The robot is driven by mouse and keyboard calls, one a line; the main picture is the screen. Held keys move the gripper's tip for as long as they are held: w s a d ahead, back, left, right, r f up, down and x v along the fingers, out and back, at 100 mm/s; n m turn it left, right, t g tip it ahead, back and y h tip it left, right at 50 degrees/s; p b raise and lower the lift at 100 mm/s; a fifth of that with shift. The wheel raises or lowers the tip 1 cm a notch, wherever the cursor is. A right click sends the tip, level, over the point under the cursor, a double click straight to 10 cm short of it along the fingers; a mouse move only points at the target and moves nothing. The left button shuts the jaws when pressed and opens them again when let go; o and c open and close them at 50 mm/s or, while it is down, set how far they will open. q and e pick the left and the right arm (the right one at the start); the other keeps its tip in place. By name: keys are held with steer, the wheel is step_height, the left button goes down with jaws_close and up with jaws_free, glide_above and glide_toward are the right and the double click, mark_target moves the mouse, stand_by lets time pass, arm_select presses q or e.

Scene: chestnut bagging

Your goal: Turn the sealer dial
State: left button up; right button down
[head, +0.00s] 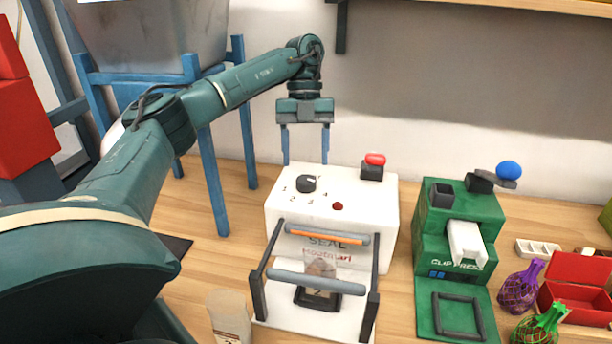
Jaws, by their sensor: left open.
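The sealer (281,208) is a white box on the wooden table with "SEAL" printed on its front. Its dial (306,184) is a small black knob on the top left, with printed numbers around it. My left gripper (305,161) points down, open and empty, its two fingers apart. In the picture it appears just above and behind the dial, and I see no contact. My right gripper is out of view.
A red button (375,159) on a black block and a small red light (337,206) are on the sealer. A small bag (321,267) stands between its front bars. A green clip press (432,222) stands to the right, netted bags (521,287) beyond. A blue-legged stand (213,180) is left.

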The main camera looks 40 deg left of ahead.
mark_target(306, 178)
arm_select(q)
steer(key=shift+x, duration=2.15)
steer(key=shift+a, duration=0.1)
steer(key=shift+c, duration=0.3)
steer(key=c, duration=0.9)
